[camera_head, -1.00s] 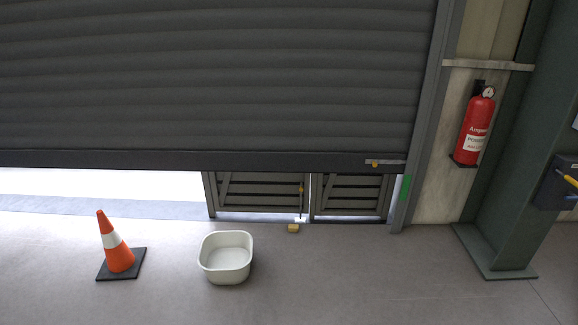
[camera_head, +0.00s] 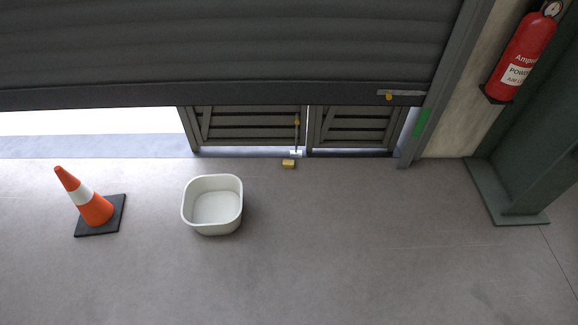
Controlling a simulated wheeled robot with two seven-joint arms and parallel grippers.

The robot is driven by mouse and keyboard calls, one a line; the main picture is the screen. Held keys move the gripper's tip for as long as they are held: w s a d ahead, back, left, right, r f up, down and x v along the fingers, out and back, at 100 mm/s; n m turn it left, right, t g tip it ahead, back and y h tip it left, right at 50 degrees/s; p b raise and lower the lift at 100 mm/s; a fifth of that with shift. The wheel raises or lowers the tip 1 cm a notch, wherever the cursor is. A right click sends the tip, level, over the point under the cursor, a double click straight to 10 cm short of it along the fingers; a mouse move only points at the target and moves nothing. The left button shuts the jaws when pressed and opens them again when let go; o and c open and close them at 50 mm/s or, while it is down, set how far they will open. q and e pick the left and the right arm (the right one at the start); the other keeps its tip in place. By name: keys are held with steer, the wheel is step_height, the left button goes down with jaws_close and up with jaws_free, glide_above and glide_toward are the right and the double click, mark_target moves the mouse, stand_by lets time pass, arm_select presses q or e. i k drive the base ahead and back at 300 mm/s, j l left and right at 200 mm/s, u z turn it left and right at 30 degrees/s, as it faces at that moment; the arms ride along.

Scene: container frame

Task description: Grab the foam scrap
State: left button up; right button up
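A small yellowish block, which looks like the foam scrap (camera_head: 288,164), lies on the floor in the head view. It is just in front of the low slatted gate, near the foot of the gate's upright bolt, beside a small white piece (camera_head: 295,153). Neither of my grippers shows in the head view, so their position relative to the block cannot be seen.
A white open tub (camera_head: 213,205) stands on the floor left of the block, and it looks empty. An orange cone (camera_head: 86,203) stands farther left. A partly raised shutter (camera_head: 220,50) hangs above the slatted gate (camera_head: 250,128). A green column (camera_head: 508,205) is at right. The front floor is clear.

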mark_target(287, 164)
steer(key=u, duration=0.25)
steer(key=i+l+u, duration=0.15)
steer(key=i+u, duration=0.15)
steer(key=u, duration=0.2)
steer(key=i+l+u, duration=0.25)
steer(key=u, duration=0.2)
